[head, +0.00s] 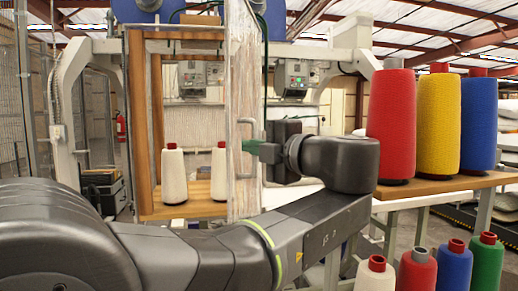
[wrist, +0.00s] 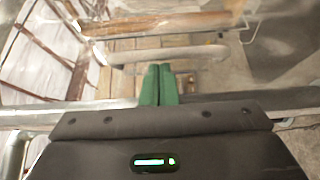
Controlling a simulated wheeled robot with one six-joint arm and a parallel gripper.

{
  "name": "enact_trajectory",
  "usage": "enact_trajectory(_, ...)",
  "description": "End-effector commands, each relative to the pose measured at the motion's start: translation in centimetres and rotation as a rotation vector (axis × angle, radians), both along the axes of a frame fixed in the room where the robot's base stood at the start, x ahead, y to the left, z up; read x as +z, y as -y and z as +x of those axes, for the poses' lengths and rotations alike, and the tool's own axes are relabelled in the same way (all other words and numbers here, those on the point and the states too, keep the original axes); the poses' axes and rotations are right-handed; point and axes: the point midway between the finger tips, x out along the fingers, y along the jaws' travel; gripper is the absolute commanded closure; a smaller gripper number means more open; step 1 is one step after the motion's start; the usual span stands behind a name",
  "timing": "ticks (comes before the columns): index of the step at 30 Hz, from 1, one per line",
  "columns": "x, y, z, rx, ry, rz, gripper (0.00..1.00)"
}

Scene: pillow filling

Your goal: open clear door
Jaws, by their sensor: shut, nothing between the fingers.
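The clear door (head: 240,185) is a tall, streaky see-through panel at the right side of a wooden cabinet (head: 139,120) in the head view. It appears swung out at an angle, with the opening to its left uncovered. Its handle (head: 239,133) is an upright bar, which shows as a pale bar (wrist: 170,55) across the wrist view. My gripper (head: 250,147) is at the handle's height, with green fingertips close to it. In the wrist view, the fingers (wrist: 158,84) are pressed together and empty, just short of the bar. I cannot tell whether they touch the door.
White thread cones (head: 174,178) stand on the cabinet's wooden shelf. To the right of my arm, a wooden table (head: 440,186) holds large red (head: 391,125), yellow (head: 438,125) and blue (head: 478,125) spools. Several smaller spools (head: 450,272) stand below it, near my arm.

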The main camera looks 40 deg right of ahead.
Motion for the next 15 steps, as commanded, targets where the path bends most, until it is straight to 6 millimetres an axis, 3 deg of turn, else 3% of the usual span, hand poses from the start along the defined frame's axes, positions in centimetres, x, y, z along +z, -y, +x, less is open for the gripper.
enact_trajectory(9,0.1,0.3,-0.2,-0.001,0.0,0.0,1.0)
enact_trajectory(15,0.3,2.6,-1.7,-0.004,-0.001,0.003,1.0)
